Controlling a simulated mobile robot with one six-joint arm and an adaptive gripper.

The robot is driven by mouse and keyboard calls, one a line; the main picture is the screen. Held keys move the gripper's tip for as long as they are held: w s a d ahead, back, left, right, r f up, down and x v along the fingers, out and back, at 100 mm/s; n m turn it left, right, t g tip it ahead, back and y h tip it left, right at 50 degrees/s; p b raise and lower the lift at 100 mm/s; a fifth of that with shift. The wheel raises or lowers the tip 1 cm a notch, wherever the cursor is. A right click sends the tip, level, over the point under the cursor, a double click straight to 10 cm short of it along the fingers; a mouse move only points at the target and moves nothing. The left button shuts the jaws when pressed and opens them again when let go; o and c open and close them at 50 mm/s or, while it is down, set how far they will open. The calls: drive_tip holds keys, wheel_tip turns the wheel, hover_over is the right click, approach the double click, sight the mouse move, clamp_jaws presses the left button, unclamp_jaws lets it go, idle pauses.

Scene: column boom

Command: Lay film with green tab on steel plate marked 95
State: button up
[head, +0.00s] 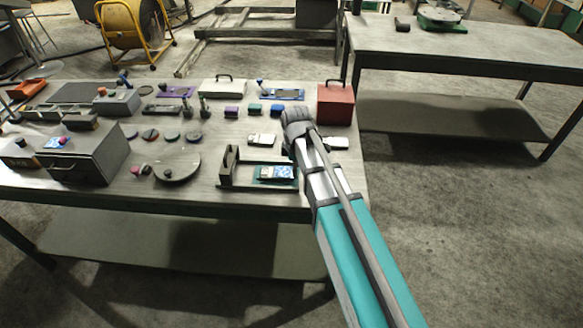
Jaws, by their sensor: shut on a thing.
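My arm reaches in from the lower right, and its dark end with my gripper (296,122) is over the right part of the near table (215,200). The fingers are mostly hidden by my own wrist, and I cannot make out the thing they are shut on. I cannot pick out a film with a green tab. A dark open frame (228,178) at the table's front holds a green piece with a blue and white top (275,173). No marking 95 is legible, so I cannot tell which thing is the steel plate.
A red box (336,103) stands close behind my gripper at the right edge. A grey box (88,158) and a round plate (177,166) are to the left, with several small items behind. A second table (470,50) at the back right is mostly clear.

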drive_tip(key=o, duration=0.9)
drive_tip(key=shift+o, duration=0.2)
drive_tip(key=shift+o, duration=1.3)
drive_tip(key=shift+r, duration=0.1)
drive_tip(key=shift+r+p, duration=3.4)
drive_tip(key=shift+p, duration=0.1)
drive_tip(key=shift+s+d, duration=0.1)
